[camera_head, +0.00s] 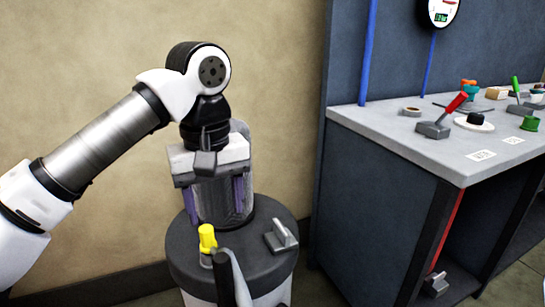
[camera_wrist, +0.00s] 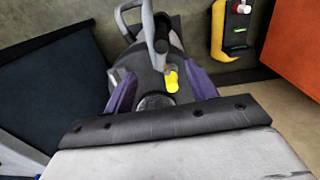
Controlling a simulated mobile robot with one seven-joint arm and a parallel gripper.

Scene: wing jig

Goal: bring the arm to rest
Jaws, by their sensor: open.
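My gripper (camera_head: 212,203) hangs pointing down in the middle left of the head view, below my bent wrist. Its two purple-sided fingers are apart, and I see no object clearly held between them. In the wrist view my gripper (camera_wrist: 161,92) shows the same two purple fingers spread to either side, with its pale body across the bottom. My arm reaches in from the left of the head view. Whether the fingertips touch that top cannot be told.
A grey-topped workbench (camera_head: 379,126) stands right, apart from my gripper. A beige wall (camera_head: 90,60) stands behind my arm.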

